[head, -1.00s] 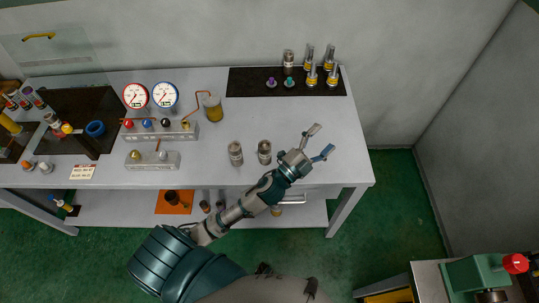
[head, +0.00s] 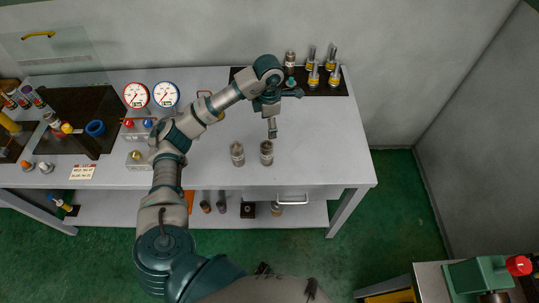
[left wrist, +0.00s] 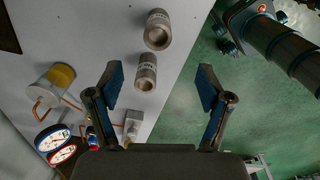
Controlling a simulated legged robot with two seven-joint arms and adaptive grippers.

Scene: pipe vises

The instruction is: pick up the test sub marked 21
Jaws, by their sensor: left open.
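Two grey metal subs stand side by side on the grey workbench (head: 330,150) near its front edge: a left one (head: 237,154) and a right one (head: 266,153). In the left wrist view the right one (left wrist: 157,29) is at the top and the left one (left wrist: 146,72) is below it. Both carry markings too small to read, so I cannot tell which is 21. A similar cylinder (head: 290,60) stands at the back. My left gripper (head: 285,112) is open and empty, apart from the subs and behind them in the head view. Its spread fingers also show in the left wrist view (left wrist: 160,85).
A dark mat (head: 240,74) at the back right holds several yellow-banded fittings (head: 313,75). A glass panel (head: 60,55) is at the far left. The front right of the bench is clear.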

